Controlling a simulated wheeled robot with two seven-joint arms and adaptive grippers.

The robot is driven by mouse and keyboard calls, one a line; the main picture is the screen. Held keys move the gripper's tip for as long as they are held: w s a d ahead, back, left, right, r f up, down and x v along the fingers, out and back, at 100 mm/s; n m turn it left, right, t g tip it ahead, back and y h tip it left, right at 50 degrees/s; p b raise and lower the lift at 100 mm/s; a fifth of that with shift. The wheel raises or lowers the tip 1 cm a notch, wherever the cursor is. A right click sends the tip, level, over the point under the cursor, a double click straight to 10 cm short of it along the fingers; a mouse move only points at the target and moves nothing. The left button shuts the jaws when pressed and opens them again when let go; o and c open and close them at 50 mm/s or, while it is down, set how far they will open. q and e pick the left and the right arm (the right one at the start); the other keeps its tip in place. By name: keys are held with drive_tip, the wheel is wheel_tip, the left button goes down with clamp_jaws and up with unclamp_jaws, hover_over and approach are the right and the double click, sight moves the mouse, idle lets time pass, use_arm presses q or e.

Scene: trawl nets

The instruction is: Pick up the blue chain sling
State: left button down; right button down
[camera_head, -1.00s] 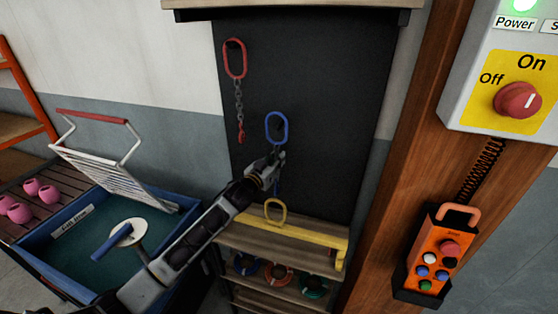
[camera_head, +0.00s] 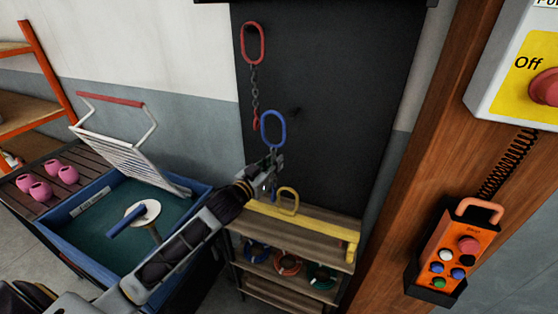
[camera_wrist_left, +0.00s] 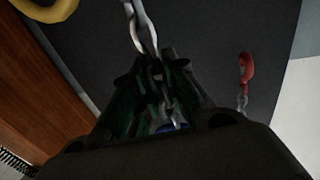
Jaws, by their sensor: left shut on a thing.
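The blue chain sling (camera_head: 273,128) has an oval blue ring with a short chain below it. My left gripper (camera_head: 277,163) is shut on its chain just under the ring. In the left wrist view grey chain links (camera_wrist_left: 142,30) run between the fingers, and a bit of the blue ring (camera_wrist_left: 170,127) shows low between them. The ring hangs upright in front of the dark board (camera_head: 340,90), left of and below a small dark peg (camera_head: 295,111), apart from it in the picture. My right gripper is not in view.
A red chain sling (camera_head: 252,44) hangs at the board's upper left. A yellow ring (camera_head: 288,201) is just below the gripper, by a yellow bar (camera_head: 310,224) on a wooden shelf (camera_head: 330,222). A blue tub (camera_head: 60,235) stands left; an orange control box (camera_head: 455,255) hangs right.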

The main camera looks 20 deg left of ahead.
use_arm(q)
drive_tip(key=shift+b+v, duration=0.4)
drive_tip(key=shift+v, duration=2.45)
drive_tip(key=shift+r, duration=0.1)
